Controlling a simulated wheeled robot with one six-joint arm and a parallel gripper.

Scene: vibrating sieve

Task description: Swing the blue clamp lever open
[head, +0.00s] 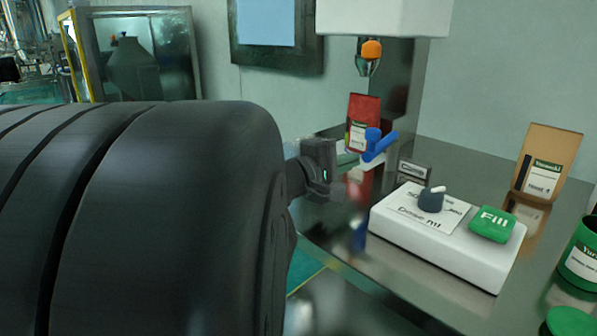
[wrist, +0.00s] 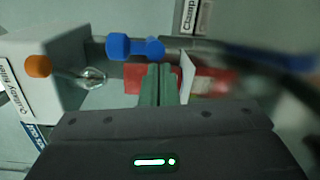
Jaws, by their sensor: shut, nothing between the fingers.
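The blue clamp lever (head: 378,146) stands above the steel table in the head view, beside a small sign. Its arm slants up to the right. In the wrist view the blue lever (wrist: 133,46) lies just beyond my fingertips, slightly left of centre. My gripper (wrist: 158,70) has its green fingers together with nothing between them. In the head view my gripper (head: 348,160) is just left of the lever, partly hidden by my dark arm. I cannot tell whether the fingertips touch the lever.
A red bag (head: 363,122) stands behind the lever, under an orange-tipped nozzle (head: 371,50). A white control box (head: 447,240) with a dial and a green Fill button (head: 492,224) sits in front right. A brown bag (head: 549,165) and green container (head: 582,255) stand at right.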

